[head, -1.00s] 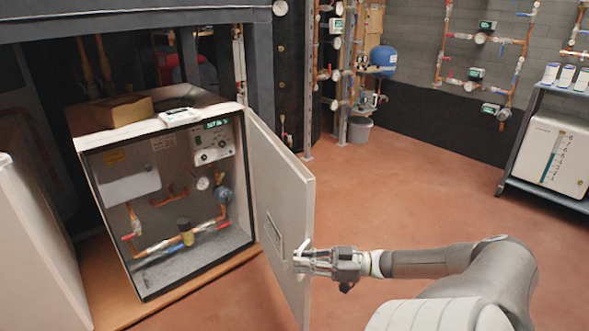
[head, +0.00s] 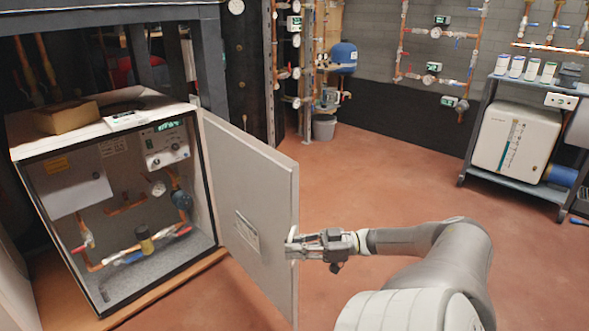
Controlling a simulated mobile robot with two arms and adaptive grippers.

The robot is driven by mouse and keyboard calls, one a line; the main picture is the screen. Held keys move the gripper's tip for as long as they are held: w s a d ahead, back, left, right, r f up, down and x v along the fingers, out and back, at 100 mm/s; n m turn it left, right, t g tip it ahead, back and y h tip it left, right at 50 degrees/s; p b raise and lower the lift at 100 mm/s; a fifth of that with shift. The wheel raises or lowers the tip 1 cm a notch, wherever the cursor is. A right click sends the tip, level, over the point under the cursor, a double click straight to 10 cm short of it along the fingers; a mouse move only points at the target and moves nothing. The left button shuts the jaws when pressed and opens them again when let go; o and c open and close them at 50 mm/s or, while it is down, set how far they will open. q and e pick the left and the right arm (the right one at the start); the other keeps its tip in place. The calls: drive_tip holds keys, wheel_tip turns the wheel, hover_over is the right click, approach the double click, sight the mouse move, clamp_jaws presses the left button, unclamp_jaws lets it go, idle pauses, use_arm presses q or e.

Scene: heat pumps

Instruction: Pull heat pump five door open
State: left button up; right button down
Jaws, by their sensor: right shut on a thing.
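The heat pump cabinet (head: 102,138) stands at the left with its front open. Its grey door (head: 246,195) is hinged on the right side of the opening and stands wide open, swung out toward me. Inside show copper pipes, a gauge, a control panel (head: 165,143) and a yellow-capped part (head: 145,238). My right gripper (head: 293,246) is shut on the free edge of the door, at its outer right side; its fingertips partly hide the edge there. My left gripper is not in view.
A brown block (head: 66,116) and a white device (head: 125,119) lie on the cabinet top. A shelf cart (head: 519,182) with a white unit stands at the right. A blue tank (head: 343,57) and a grey bucket (head: 324,127) are at the back. The red floor between is clear.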

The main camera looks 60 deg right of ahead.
drive_tip(key=shift+w+d+r, duration=0.3)
drive_tip(key=shift+w+r, duration=0.05)
drive_tip(key=c, duration=1.9)
unclamp_jaws()
drive_tip(key=shift+o, duration=0.3)
drive_tip(key=shift+w+f, duration=0.15)
drive_tip(key=shift+a, duration=0.1)
drive_tip(key=shift+s+f, duration=0.15)
drive_tip(key=shift+s, duration=0.05)
drive_tip(key=shift+s, duration=0.1)
drive_tip(key=v, duration=1.1)
drive_tip(key=shift+s, duration=0.35)
